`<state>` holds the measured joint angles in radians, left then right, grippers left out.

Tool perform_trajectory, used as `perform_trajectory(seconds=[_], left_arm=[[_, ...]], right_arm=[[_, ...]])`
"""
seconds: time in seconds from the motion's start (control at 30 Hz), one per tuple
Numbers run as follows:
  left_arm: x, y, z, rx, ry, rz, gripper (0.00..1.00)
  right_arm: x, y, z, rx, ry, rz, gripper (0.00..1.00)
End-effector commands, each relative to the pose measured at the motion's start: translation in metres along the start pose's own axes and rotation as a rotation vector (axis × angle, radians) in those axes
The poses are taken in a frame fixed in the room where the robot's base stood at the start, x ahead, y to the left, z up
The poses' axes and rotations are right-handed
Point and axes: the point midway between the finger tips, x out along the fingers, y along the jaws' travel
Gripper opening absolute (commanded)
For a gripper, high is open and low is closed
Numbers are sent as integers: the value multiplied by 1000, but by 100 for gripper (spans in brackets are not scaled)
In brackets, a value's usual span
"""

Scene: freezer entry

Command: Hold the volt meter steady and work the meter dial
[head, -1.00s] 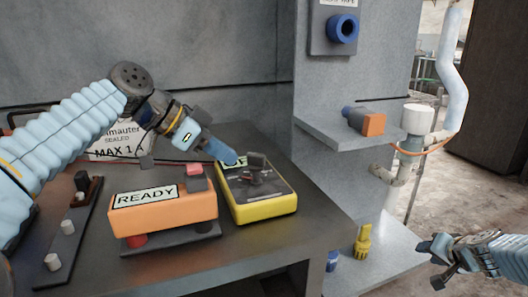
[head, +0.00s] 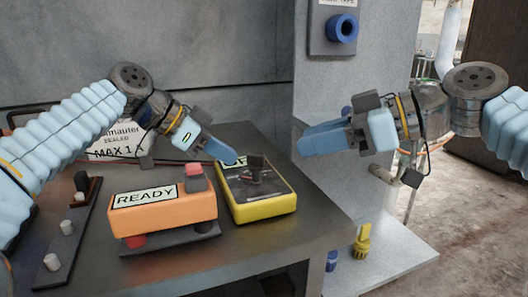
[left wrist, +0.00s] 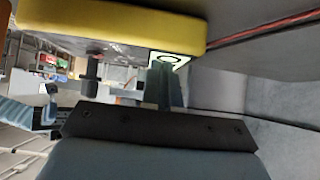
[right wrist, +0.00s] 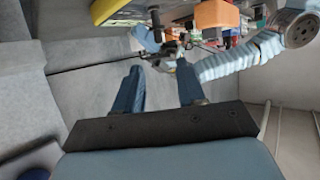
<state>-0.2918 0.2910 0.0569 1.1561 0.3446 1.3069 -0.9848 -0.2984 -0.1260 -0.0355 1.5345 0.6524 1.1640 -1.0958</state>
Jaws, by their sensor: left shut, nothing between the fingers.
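The volt meter (head: 275,209) is a yellow box with a dark face, lying on the metal bench. Its dial (head: 256,163) is a black knob standing up from the face. My left gripper (head: 234,156) is shut and empty, its tips at the meter's far left corner by the display; contact is unclear. In the left wrist view the meter's yellow side (left wrist: 110,28) fills the top, with the fingers close below. My right gripper (head: 304,143) is open and empty, in the air right of the meter, pointing at it. The meter also shows at the top of the right wrist view (right wrist: 103,10).
An orange READY box (head: 165,217) with a red button sits left of the meter. A dark strip with knobs (head: 65,235) lies further left. A grey wall panel holds a blue ring (head: 343,29). A yellow fitting (head: 363,241) stands on the low shelf.

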Motion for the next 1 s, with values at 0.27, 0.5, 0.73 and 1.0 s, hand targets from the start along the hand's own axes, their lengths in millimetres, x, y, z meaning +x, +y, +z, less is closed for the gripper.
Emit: perform_trajectory(seconds=[0.27,0.5,0.73,1.0], left_arm=[[5,-2,7,-8,-17,6,0],[5,-2,7,-8,-17,6,0],[5,-2,7,-8,-17,6,0],[5,-2,7,-8,-17,7,0]], right_arm=[[61,0,2,4,-2,-3,39],[92,0,2,4,0,0,39],[98,1,2,4,1,1,39],[97,1,2,5,1,1,16]])
